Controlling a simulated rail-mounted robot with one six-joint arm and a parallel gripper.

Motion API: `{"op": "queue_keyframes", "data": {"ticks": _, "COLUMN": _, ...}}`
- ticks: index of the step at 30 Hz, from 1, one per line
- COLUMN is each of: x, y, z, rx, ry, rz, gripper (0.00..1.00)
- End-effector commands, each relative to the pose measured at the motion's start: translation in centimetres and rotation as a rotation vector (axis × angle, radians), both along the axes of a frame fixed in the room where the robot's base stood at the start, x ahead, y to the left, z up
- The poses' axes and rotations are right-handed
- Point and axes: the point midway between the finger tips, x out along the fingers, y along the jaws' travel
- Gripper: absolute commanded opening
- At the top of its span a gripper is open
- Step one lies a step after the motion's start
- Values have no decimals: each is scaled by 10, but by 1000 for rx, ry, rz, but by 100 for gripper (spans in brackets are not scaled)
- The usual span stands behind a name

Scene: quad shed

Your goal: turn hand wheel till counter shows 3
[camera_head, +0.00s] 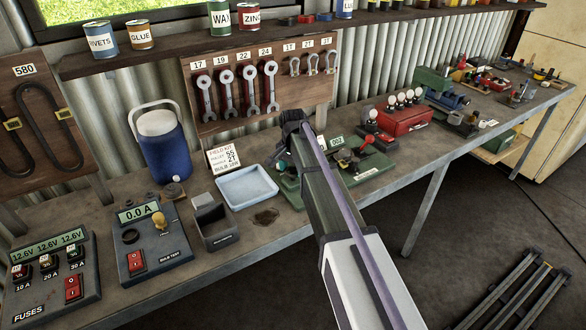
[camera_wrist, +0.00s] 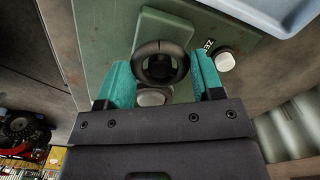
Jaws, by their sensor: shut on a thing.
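A dark round hand wheel (camera_wrist: 161,64) with a ring-shaped rim sits on a green panel (camera_wrist: 100,30) in the wrist view. The teal fingers of my gripper (camera_wrist: 163,68) stand on either side of the wheel and are shut on its rim. A small white label or counter window (camera_wrist: 208,46) lies right of the wheel; its marks are too small to read surely. In the head view my arm hides the wheel, and only part of the green unit (camera_head: 290,190) shows beside the arm.
A pale blue tray (camera_head: 246,187) lies just left of the green unit. A blue drink cooler (camera_head: 163,145), a grey bin (camera_head: 213,225) and a bulb test box (camera_head: 150,240) stand further left. A red box (camera_head: 404,118) stands to the right. A round light knob (camera_wrist: 225,61) is close to the right finger.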

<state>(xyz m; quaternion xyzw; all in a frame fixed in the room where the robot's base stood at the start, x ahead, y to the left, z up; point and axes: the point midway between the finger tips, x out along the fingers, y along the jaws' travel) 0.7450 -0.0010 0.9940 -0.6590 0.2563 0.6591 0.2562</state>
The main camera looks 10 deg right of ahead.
Motion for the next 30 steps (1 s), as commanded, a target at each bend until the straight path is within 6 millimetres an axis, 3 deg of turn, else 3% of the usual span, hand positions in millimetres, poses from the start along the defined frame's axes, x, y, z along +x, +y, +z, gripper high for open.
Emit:
{"op": "queue_keyframes", "data": {"ticks": 5, "x": 0, "y": 0, "z": 0, "rx": 0, "ry": 0, "rz": 0, "gripper": 38}}
{"op": "queue_keyframes", "data": {"ticks": 17, "x": 0, "y": 0, "z": 0, "rx": 0, "ry": 0, "rz": 66, "gripper": 37}}
{"op": "queue_keyframes", "data": {"ticks": 30, "x": 0, "y": 0, "z": 0, "rx": 0, "ry": 0, "rz": 398, "gripper": 37}}
